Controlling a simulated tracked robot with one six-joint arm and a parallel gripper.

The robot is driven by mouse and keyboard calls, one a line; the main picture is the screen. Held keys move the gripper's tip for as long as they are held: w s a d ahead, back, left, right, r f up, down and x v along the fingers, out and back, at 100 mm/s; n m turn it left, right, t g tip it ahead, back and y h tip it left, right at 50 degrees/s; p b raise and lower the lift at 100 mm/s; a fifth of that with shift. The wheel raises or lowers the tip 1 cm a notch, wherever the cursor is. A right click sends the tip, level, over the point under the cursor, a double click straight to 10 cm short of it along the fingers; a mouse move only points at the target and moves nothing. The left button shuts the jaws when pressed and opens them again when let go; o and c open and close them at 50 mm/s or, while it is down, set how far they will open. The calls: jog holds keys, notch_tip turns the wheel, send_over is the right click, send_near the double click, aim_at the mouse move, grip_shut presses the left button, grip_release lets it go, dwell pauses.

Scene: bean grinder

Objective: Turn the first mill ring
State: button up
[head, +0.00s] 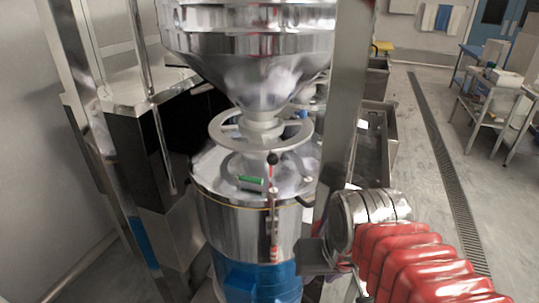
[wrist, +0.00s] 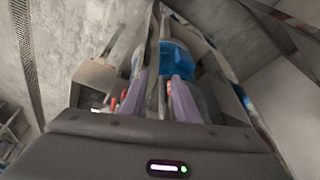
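The first mill ring (head: 228,128) is a pale metal wheel with spokes, level around the neck under the steel hopper (head: 250,45). It sits above the round steel mill body (head: 225,205), which has a blue base (head: 245,285). My gripper (head: 318,255) is low and to the right of the mill body, below the ring and apart from it; its fingertips are hard to make out there. In the wrist view, my gripper (wrist: 158,85) has two purplish fingers with a gap between them and nothing clearly held. The ring cannot be made out in the wrist view.
A steel post (head: 345,90) rises right of the mill. A dark box-like cabinet (head: 140,145) stands left. Open floor (head: 430,160) with a drain grate lies to the right.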

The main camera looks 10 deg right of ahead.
jog(key=s+d+f+m+g+y, duration=0.5)
jog(key=s+d+f+m+g, duration=0.15)
jog(key=m, duration=0.35)
jog(key=n+t+y, duration=0.6)
jog(key=t+y, duration=0.4)
jog(key=t, duration=0.2)
send_near(271, 152)
jog(key=v, duration=0.4)
jog(key=shift+a+f, duration=0.15)
jog(key=shift+f, duration=0.05)
jog(key=shift+a, duration=0.1)
jog(key=x, duration=1.3)
jog(key=shift+w+a+f, duration=0.15)
jog(key=shift+w, duration=0.15)
